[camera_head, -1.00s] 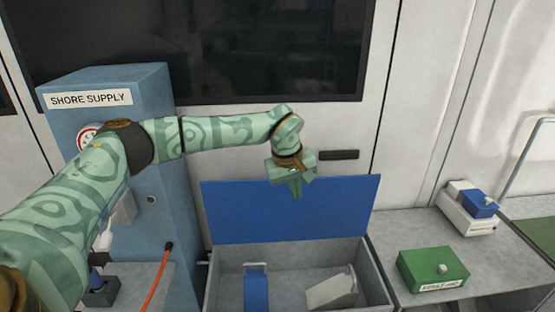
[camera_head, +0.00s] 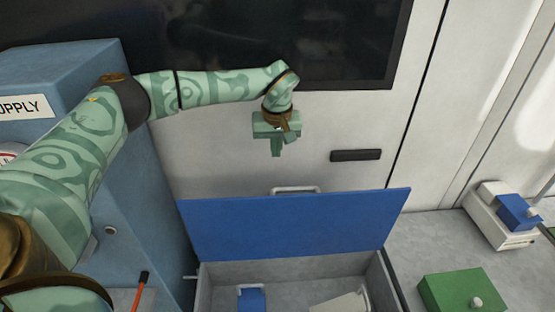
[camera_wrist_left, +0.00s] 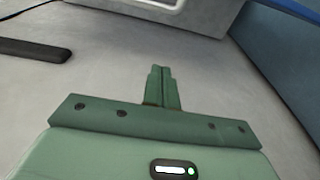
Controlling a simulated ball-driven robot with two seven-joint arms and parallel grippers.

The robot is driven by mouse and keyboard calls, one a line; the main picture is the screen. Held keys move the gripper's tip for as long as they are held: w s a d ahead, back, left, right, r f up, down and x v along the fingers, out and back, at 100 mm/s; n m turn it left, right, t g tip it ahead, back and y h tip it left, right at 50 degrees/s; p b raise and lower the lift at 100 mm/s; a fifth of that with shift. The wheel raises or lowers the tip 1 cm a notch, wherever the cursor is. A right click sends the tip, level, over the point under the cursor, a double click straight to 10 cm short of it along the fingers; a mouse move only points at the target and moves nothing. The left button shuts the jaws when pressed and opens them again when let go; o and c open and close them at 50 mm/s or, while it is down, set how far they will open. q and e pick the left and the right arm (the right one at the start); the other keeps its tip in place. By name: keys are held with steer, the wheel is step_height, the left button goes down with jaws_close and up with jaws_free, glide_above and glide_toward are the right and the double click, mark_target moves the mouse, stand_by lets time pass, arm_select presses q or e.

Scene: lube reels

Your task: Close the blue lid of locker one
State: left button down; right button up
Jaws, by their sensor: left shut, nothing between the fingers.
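The blue lid (camera_head: 295,225) stands open and upright at the back of the grey locker box (camera_head: 285,275). A light metal handle (camera_head: 296,189) shows just above the lid's top edge, on its far side. My left gripper (camera_head: 276,153) is shut and empty, fingers pointing down, above and apart from the lid. In the left wrist view the closed fingers (camera_wrist_left: 162,75) point at a pale surface, with a strip of blue at the top right. My right gripper is not in view.
Inside the box lie a blue item (camera_head: 251,297) and a pale item (camera_head: 341,302). A blue cabinet (camera_head: 110,190) stands at the left. A green box (camera_head: 461,292) and a white unit with a blue top (camera_head: 500,215) sit on the right counter.

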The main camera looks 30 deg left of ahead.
arm_select(q)
step_height(320, 180, down, 10)
steer(key=w, duration=0.1)
steer(key=s+d, duration=0.1)
steer(key=s+d+r, duration=0.1)
steer(key=s, duration=0.1)
steer(key=shift+r+p, duration=0.2)
steer(key=shift+p, duration=0.15)
